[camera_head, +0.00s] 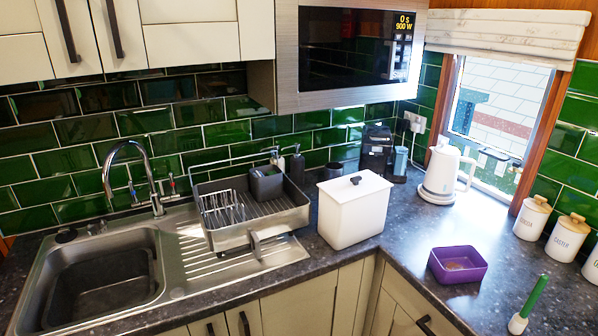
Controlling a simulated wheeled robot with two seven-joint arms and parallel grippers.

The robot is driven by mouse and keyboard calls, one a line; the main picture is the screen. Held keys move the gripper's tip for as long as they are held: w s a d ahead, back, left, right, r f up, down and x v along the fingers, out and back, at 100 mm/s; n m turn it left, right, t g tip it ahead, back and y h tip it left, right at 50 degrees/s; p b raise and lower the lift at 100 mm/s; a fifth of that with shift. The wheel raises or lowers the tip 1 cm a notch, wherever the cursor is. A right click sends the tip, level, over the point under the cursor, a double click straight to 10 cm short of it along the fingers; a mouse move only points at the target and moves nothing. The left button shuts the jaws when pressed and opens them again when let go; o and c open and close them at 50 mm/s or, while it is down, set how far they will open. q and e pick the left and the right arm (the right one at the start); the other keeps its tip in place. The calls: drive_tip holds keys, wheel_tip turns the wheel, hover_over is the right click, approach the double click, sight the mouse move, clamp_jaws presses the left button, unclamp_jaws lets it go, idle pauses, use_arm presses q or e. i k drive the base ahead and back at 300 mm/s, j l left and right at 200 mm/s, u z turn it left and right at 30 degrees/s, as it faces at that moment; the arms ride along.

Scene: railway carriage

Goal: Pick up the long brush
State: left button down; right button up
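A brush with a long green handle (534,296) and a white head (517,325) is on the dark worktop at the lower right, near the front edge of the picture. The handle slants up and to the right from the head. Whether it leans or stands on its head I cannot tell. Neither of my grippers shows in the head view.
A purple tub (458,265) is left of the brush. White lidded canisters (567,238) stand behind it by the wall. A white bin (353,211), kettle (447,175), dish rack (252,212) and sink (103,272) are farther left. Worktop around the brush is mostly clear.

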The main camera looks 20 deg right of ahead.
sight(517, 324)
drive_tip(key=z, duration=1.75)
